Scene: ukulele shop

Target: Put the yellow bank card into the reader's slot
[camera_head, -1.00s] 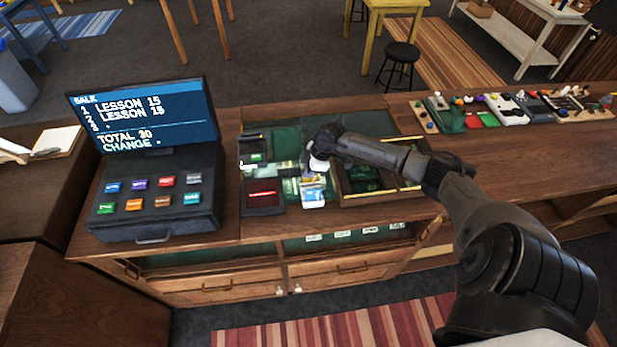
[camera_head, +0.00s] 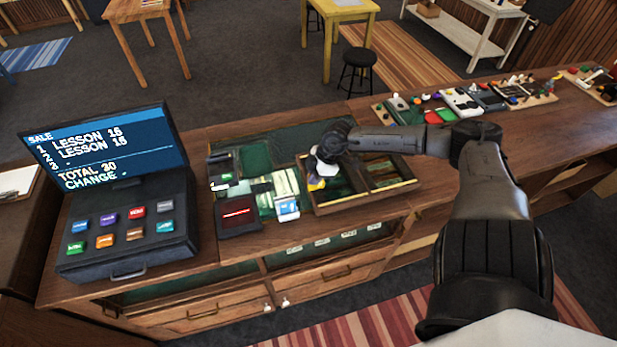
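My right gripper (camera_head: 318,178) reaches in from the right and points down over the left part of a wooden tray. A small yellow piece, apparently the yellow bank card (camera_head: 316,185), shows at its fingertips and looks held there; the fingers mostly hide it. A small dark device with a green-lit screen, apparently the card reader (camera_head: 221,168), stands at the left of the counter mat, apart from the gripper. Its slot is too small to make out. My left gripper is not in view.
The wooden tray (camera_head: 366,200) has dark compartments. A blue-and-white card (camera_head: 288,209), banknotes (camera_head: 264,196) and a dark pad with a red centre (camera_head: 238,214) lie between tray and reader. The till (camera_head: 126,229) stands left. Pedals (camera_head: 461,103) line the right counter.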

